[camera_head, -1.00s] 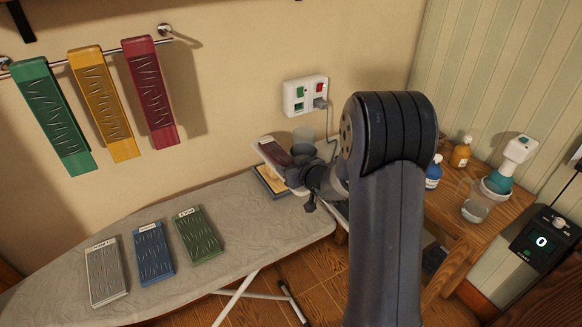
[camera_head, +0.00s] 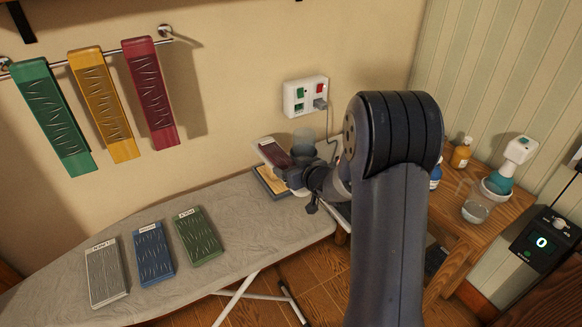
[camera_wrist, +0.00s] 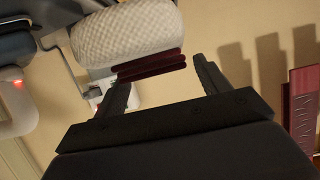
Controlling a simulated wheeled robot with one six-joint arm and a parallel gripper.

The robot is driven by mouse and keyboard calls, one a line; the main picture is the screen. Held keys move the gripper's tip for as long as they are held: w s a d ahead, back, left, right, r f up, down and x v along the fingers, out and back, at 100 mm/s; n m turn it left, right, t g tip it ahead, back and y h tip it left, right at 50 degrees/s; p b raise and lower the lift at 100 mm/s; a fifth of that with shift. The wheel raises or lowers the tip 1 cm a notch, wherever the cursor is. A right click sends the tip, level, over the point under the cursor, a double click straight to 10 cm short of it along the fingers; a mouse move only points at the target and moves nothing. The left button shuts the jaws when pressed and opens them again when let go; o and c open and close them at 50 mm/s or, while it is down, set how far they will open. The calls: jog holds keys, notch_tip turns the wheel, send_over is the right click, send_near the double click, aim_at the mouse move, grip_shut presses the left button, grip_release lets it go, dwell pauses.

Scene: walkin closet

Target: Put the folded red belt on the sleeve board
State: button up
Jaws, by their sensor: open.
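The folded red belt (camera_head: 276,154) lies on the pale top of the sleeve board (camera_head: 264,144), beyond the ironing board's right end. In the wrist view the dark red belt (camera_wrist: 150,66) shows as a layered strip along the quilted white sleeve board (camera_wrist: 125,35). My gripper (camera_head: 296,175) is beside the belt's near right side, its fingertips partly hidden in the head view. In the wrist view my gripper (camera_wrist: 160,82) is open, and the belt's edge shows between its spread fingers. I cannot tell whether either finger touches the belt.
The ironing board (camera_head: 300,220) carries grey, blue and green folded pieces. Green, yellow and red strips hang from the wall rail (camera_head: 125,48). A wall socket (camera_head: 305,95) with a cord is behind. A wooden table (camera_head: 455,205) with bottles and a jug stands right.

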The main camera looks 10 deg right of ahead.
jog(key=v, duration=1.1)
